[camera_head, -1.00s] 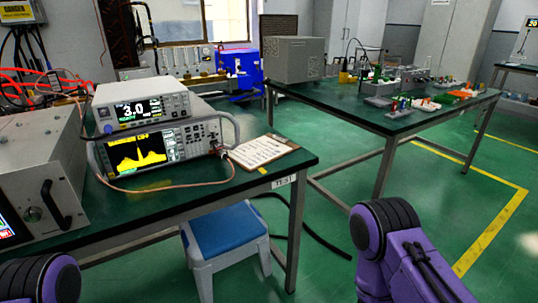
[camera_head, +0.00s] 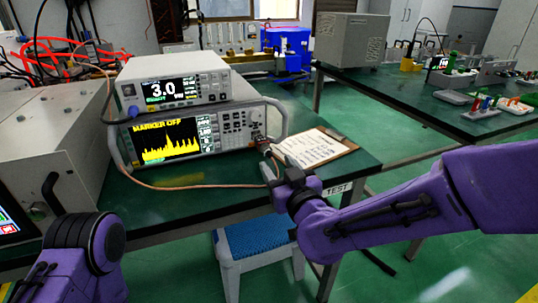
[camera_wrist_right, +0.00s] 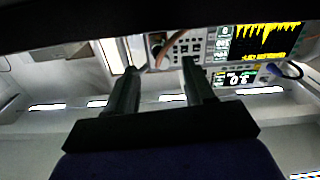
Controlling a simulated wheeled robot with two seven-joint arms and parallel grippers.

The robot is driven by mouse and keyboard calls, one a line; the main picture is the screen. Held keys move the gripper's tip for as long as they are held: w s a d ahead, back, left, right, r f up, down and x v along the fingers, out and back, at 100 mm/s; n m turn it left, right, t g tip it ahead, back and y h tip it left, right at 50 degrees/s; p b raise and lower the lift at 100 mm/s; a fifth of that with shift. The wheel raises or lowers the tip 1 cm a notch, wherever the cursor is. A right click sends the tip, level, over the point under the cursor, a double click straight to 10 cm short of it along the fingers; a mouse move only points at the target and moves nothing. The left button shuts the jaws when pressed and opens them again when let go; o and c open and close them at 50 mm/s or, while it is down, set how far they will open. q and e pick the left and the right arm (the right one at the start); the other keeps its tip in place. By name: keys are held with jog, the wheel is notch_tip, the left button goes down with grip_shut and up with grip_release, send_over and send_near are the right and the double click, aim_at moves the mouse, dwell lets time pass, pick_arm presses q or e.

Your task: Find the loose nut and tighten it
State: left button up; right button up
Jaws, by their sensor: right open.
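The spectrum analyzer (camera_head: 190,136), with a yellow trace on its screen, stands on the green bench. An orange-brown cable (camera_head: 190,187) curves from the left, across the bench front, to a small connector (camera_head: 261,141) at the analyzer's lower right. I cannot make out a nut or whether one is loose. My right gripper (camera_head: 280,166) is just below and right of this connector. In the right wrist view, the picture is upside down; my gripper (camera_wrist_right: 158,66) is open and empty, with the cable (camera_wrist_right: 161,50) beyond its fingers. My left arm shows at lower left; its gripper is out of view.
A power meter (camera_head: 172,83) reading 3.0 sits on the analyzer. A clipboard (camera_head: 315,147) lies right of it. A grey box (camera_head: 55,145) is on the left. A blue stool (camera_head: 258,243) stands below the bench edge. Another bench (camera_head: 400,95) is behind.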

aim_at(272, 156)
jog(key=x, duration=0.5)
jog(key=shift+w, duration=0.3)
grip_shut()
jog(key=shift+m, duration=0.3)
jog(key=shift+m+p, duration=0.4)
jog(key=shift+m, duration=0.6)
jog(key=shift+m+p, duration=0.4)
jog(key=shift+m, duration=1.7)
